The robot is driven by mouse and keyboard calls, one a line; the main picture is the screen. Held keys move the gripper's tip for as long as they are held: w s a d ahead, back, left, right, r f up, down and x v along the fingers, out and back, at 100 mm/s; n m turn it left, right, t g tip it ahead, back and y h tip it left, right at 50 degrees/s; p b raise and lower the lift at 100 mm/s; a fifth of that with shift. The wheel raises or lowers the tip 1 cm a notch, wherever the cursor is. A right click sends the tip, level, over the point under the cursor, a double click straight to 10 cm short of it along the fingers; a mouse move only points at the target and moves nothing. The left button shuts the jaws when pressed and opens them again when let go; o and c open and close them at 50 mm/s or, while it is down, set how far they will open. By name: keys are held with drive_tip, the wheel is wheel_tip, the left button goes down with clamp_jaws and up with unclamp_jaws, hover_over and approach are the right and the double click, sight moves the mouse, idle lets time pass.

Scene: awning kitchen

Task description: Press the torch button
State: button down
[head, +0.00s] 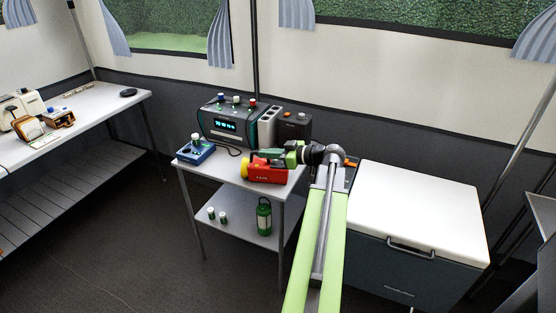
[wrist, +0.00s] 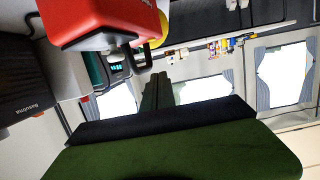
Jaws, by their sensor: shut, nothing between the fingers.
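The torch (head: 268,170) is red with a yellow head and lies on the top of a small grey side table, its head pointing left. In the wrist view the torch (wrist: 97,20) fills the upper left, close to the camera. My gripper (head: 287,158) is shut and empty, just behind and above the right part of the torch in the head view. In the wrist view its fingers (wrist: 157,88) are together, to the lower right of the torch. I cannot tell whether they touch it. The torch button cannot be made out in either view.
The side table (head: 236,182) also holds a dark radio-like device (head: 226,122) and a blue box (head: 195,153). A green lantern (head: 264,216) stands on its lower shelf. A white-lidded cooler (head: 420,205) is to the right. A long bench (head: 85,125) stands left, with open floor between.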

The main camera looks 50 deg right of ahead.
sight(263, 168)
drive_tip(key=shift+x, duration=1.1)
drive_tip(key=f+b, duration=0.3)
drive_tip(key=shift+s+f, duration=0.2)
drive_tip(key=shift+s, duration=0.05)
drive_tip(key=shift+f+b, duration=0.3)
drive_tip(key=shift+b, duration=0.25)
